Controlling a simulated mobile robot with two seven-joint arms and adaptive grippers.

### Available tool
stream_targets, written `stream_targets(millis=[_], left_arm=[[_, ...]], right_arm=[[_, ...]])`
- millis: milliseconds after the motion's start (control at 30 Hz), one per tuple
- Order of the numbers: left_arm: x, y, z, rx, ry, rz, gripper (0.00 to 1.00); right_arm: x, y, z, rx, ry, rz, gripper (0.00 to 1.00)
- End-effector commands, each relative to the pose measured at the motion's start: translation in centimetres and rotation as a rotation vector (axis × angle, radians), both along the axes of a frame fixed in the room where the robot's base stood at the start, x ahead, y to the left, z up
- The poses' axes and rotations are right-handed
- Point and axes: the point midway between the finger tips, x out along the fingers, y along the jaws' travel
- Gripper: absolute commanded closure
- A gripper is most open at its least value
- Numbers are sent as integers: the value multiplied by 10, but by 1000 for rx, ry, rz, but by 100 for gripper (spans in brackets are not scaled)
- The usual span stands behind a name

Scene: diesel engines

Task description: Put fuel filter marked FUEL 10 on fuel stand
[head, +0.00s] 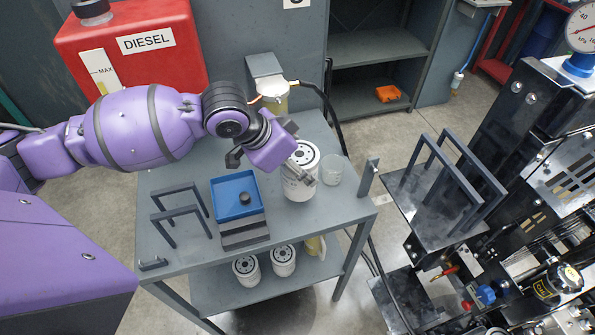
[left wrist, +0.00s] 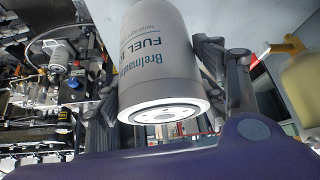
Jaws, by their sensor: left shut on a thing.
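A large white fuel filter (head: 300,178) is upright at the right part of the grey table, its holed end facing up. My left gripper (head: 292,160) is shut on its side. Two dark frame stands (head: 182,212) are on the table's left part; I see no label naming a fuel stand. My right gripper is not in view.
Smaller filters (head: 283,261) are on the lower shelf. A dark framed platform (head: 430,210) and engine are at right; a red diesel tank (head: 130,45) is behind.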

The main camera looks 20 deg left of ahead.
Motion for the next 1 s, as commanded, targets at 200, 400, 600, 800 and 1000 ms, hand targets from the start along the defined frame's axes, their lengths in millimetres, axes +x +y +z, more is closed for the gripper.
stream_targets(millis=[200,400,600,800,1000], left_arm=[[6,5,-21,-1,1,1,74],[7,5,-39,0,-5,-1,74],[7,5,-39,0,-6,-1,74],[7,5,-43,1,-3,-1,29],[6,5,-43,1,-3,-1,17]], right_arm=[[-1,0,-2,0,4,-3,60],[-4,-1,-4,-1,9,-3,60],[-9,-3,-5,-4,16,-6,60],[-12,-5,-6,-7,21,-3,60],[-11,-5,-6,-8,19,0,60]])
